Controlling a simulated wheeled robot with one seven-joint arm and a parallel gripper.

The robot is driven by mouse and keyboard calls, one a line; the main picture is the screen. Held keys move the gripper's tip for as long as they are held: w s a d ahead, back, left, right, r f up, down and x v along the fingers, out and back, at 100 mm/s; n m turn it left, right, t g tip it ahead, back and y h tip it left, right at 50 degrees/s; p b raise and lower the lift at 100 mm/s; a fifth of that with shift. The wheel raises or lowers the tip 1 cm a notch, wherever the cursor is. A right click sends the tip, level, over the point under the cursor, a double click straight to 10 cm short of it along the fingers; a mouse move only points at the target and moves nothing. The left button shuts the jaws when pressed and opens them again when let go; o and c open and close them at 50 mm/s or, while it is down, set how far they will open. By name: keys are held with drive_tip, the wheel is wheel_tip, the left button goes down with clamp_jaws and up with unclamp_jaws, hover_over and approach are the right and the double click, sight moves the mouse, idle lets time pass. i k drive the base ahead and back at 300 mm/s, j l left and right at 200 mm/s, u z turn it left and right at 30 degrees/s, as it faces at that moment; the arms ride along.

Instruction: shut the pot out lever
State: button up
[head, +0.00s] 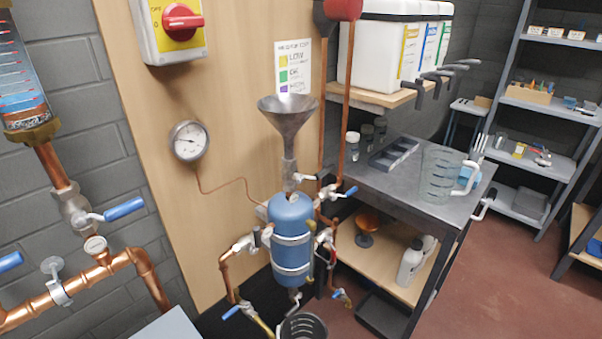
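The blue pot (291,235) is fixed upright in front of the wooden board, with a grey metal funnel (287,118) above it. A small valve with a pale lever (308,178) sits under the funnel. A blue lever (349,192) sticks out at the upper right of the pot. A valve (246,243) is on the pot's left side and another (325,240) on its right. Blue levers also show at the lower left (231,312) and lower right (343,297). No label tells which is the pot out lever. My gripper is not in view.
A dark metal table (430,212) with a clear jug (440,172) stands right of the pot. A black basket-like container (303,328) is below the pot. Copper pipes (105,270) with blue levers are at left. Red floor (505,275) is clear at right.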

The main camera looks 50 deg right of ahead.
sight(334, 197)
drive_tip(key=z, duration=1.1)
